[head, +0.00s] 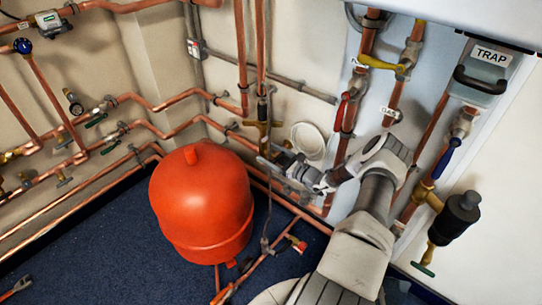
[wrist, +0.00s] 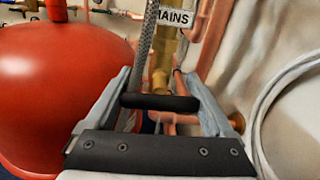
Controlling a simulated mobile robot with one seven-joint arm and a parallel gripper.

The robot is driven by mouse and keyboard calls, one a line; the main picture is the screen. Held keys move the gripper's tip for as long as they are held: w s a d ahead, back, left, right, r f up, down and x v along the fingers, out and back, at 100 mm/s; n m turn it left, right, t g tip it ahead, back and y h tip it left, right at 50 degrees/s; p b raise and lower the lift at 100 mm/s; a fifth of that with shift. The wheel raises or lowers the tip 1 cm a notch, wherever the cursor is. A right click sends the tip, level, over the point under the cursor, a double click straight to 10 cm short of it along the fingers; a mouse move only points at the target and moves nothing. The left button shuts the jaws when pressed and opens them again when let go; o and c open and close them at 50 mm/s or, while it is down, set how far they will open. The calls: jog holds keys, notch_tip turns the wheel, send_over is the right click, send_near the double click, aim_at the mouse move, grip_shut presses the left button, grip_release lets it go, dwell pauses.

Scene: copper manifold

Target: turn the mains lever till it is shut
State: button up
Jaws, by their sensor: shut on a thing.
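The brass mains valve (head: 264,128) stands on the copper pipework at the back wall, behind the red tank. In the wrist view its brass body (wrist: 164,52) rises beyond my fingers, under a white label (wrist: 175,18) whose visible letters end in "AINS". My gripper (head: 279,163) is at the valve's lower side. In the wrist view my gripper (wrist: 158,76) has a finger on each side of a dark bar (wrist: 160,102), which lies crosswise between them and looks like the mains lever. My gripper is shut on it. The lever's joint with the valve is unclear.
A red tank (head: 203,207) stands close on the left. A grey braided hose (wrist: 147,40) runs down beside the valve. A coiled white hose (head: 308,141) is right of my gripper. Other valves with coloured levers, such as a red one (head: 342,110), line the wall at right.

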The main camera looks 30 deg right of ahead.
jog(key=shift+m, duration=0.7)
jog(key=o, duration=1.1)
jog(key=p+v, duration=0.3)
jog(key=v, duration=1.4)
jog(key=shift+s+d+f+p, duration=0.1)
jog(key=shift+s+p, duration=0.15)
jog(key=shift+p, duration=0.1)
